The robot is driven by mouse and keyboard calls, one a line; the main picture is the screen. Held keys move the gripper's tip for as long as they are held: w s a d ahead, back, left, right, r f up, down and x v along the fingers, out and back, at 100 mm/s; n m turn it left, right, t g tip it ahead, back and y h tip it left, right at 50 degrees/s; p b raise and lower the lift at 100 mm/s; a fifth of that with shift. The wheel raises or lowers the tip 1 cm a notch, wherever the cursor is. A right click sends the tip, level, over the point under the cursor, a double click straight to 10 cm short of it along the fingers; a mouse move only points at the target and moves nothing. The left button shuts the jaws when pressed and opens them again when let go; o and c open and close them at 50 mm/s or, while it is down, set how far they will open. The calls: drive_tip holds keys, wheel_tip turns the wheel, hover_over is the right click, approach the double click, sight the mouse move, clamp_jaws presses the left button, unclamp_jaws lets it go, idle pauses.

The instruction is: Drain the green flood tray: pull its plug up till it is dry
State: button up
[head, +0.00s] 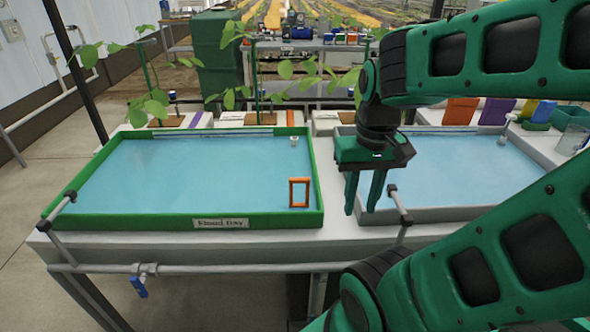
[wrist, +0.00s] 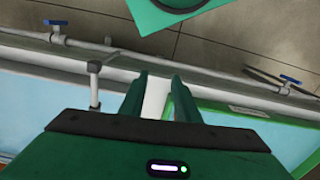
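The green flood tray (head: 170,220) stands on the left of the bench, full of blue water, with a "Flood tray" label on its front wall. An orange rectangular loop handle (head: 308,193), apparently the plug's, stands upright from the water near the tray's front right corner. The plug's lower part is hidden. My gripper (head: 363,208) points down to the right of the handle, over the gap between the two trays, apart from both. Its fingers are apart with nothing between them. In the wrist view the gripper (wrist: 158,90) shows open, with the green tray's edge (wrist: 228,118) at right.
A grey tray (head: 450,212) with water stands to the right, partly behind my arm. Pipe posts (head: 62,208) rise at the bench front. A pipe with a blue valve (head: 139,286) runs below. Space above the green tray's front is clear.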

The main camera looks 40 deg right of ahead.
drive_tip(key=w+r+n+g+y, duration=0.1)
drive_tip(key=w+r+n, duration=0.2)
drive_tip(key=w+n, duration=0.75)
drive_tip(key=w+r+n+g, duration=0.1)
drive_tip(key=w+r+n, duration=0.1)
drive_tip(key=w+n, duration=0.8)
drive_tip(key=f+m, duration=0.1)
drive_tip(key=f, duration=0.2)
drive_tip(key=f+m, duration=0.1)
drive_tip(key=f, duration=0.2)
drive_tip(key=f+m, duration=0.1)
drive_tip(key=f, duration=0.3)
drive_tip(key=shift+w+a, duration=0.1)
drive_tip(key=shift+w, duration=0.3)
drive_tip(key=shift+r, duration=0.1)
clamp_jaws()
